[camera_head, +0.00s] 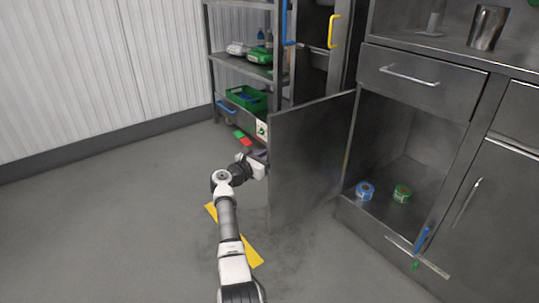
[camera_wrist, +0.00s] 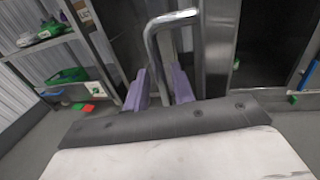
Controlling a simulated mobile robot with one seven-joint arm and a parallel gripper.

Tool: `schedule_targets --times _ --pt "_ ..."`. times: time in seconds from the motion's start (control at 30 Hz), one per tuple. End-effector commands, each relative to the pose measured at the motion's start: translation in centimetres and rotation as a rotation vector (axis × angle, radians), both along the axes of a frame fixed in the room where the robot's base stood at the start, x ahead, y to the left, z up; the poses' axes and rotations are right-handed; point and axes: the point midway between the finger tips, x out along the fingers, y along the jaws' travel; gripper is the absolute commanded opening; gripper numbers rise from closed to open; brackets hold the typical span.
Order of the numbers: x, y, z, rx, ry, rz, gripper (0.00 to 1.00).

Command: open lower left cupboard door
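The lower left cupboard door (camera_head: 305,150) is a dark grey metal panel. It stands swung wide open, out from the cupboard (camera_head: 412,125), whose inside shows. My gripper (camera_head: 262,163) is at the outer side of the door near its free edge, and its fingertips are partly hidden in the head view. In the wrist view the bent metal door handle (camera_wrist: 151,42) runs down between the two purple fingers of my gripper (camera_wrist: 160,82). The fingers are apart, with the bar between them and narrow gaps showing beside it.
Blue tape (camera_head: 365,190) and green tape (camera_head: 402,194) lie inside the cupboard. A drawer (camera_head: 420,80) is above the opening. A shelf rack (camera_head: 240,65) with a green crate (camera_head: 246,98) stands behind. Red and green pieces (camera_head: 242,138) and a yellow strip (camera_head: 247,253) lie on the floor. Floor at left is clear.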

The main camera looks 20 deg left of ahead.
Motion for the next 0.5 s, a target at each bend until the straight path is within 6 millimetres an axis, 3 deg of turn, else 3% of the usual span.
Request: schedule_targets --times 0.5 --pt "-9.8 3.9 0.2 -0.001 0.000 0.003 0.25"
